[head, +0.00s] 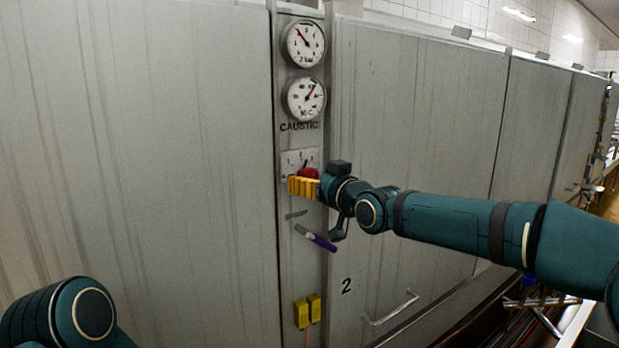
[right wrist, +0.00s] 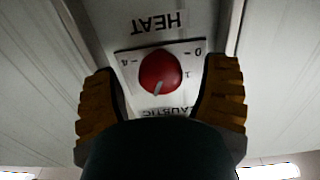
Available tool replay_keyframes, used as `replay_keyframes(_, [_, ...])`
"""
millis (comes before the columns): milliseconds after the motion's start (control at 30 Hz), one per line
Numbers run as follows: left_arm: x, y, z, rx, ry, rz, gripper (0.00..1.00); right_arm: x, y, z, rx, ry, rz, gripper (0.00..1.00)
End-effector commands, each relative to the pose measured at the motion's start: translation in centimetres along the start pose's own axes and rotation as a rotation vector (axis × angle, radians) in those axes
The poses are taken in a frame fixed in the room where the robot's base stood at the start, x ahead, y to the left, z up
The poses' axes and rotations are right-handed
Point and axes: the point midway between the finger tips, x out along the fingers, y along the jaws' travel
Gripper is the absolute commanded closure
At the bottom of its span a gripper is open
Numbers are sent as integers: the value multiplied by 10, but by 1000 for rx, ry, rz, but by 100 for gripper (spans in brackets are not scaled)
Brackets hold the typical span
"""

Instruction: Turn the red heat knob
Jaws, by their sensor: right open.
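The red heat knob (head: 309,173) sits on a white dial plate (head: 291,158) on the narrow control strip, partly hidden behind my right gripper (head: 304,186). In the right wrist view the round red knob (right wrist: 160,72) carries a grey pointer mark toward the picture's bottom. The word HEAT and the scale numbers appear upside down around it. The yellow ribbed fingers of my right gripper (right wrist: 161,105) are open, one on each side of the knob, with clear gaps between them and it. My left gripper is out of view; only part of my left arm shows.
Two round gauges (head: 304,43) (head: 304,99) sit above the CAUSTIC label on the strip. Below the knob a purple-tipped lever (head: 325,243) sticks out. Large grey panels flank the strip; the right one has a handle (head: 392,309).

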Motion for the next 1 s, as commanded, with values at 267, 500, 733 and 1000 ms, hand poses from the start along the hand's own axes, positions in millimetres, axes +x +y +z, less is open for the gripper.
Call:
replay_keyframes(267, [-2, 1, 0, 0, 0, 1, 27, 13, -1, 0, -1, -1, 0, 26])
replay_keyframes(500, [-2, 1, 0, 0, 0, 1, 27, 13, 0, 0, -1, -1, 0, 35])
replay_keyframes(733, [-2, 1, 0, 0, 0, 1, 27, 13, 0, 0, -1, -1, 0, 94])
replay_keyframes(1000, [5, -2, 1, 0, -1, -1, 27, 13, 0, 1, 115, 0, 1, 95])
